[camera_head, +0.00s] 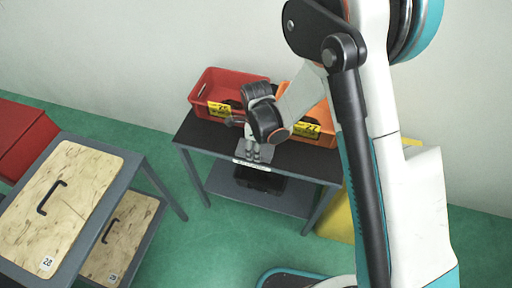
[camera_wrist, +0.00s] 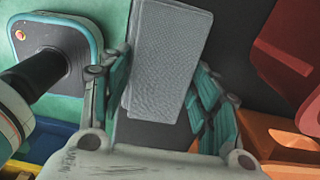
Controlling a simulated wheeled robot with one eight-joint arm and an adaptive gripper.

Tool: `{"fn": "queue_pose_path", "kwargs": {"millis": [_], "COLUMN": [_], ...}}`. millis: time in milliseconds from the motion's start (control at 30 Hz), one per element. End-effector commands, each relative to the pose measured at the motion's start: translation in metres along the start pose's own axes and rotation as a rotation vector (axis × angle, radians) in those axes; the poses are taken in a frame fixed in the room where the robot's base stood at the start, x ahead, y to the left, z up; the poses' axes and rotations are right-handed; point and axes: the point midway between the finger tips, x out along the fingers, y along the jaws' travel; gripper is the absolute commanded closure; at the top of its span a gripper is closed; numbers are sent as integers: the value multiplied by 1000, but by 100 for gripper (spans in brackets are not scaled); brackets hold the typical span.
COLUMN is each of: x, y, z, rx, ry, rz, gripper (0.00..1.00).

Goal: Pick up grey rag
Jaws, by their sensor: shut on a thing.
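The grey rag (camera_wrist: 170,55) is a folded, finely textured rectangular cloth in the wrist view, lying between my gripper's (camera_wrist: 162,75) two teal-padded fingers. The fingers flank its long sides and are shut on it. In the head view my gripper (camera_head: 253,155) points down at the front part of the dark table top (camera_head: 205,138). The rag (camera_head: 266,151) shows there only as a small grey patch by the fingertips, partly hidden by them. I cannot tell whether the rag still touches the table.
A red crate (camera_head: 214,88) and an orange crate (camera_head: 318,113) with yellow labels stand at the back of the table. A black box (camera_head: 260,181) sits on the lower shelf. Wooden panels with black handles (camera_head: 52,198) are at left. Green floor lies between.

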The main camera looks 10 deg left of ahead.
Motion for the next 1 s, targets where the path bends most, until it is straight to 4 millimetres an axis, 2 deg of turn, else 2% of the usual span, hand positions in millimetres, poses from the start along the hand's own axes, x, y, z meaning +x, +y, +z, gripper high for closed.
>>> {"fn": "queue_pose_path", "kwargs": {"millis": [167,267,500,700,800,1000], "x": [-23,-44,-112,-159,-175,-193], "y": [0,0,1,0,0,0], "z": [0,0,0,0,0,0], "rx": [0,0,0,0,0,0], "ry": [0,0,0,0,0,0], "rz": [0,0,0,0,0,0], "gripper": [64,64,64,64,64,64]}}
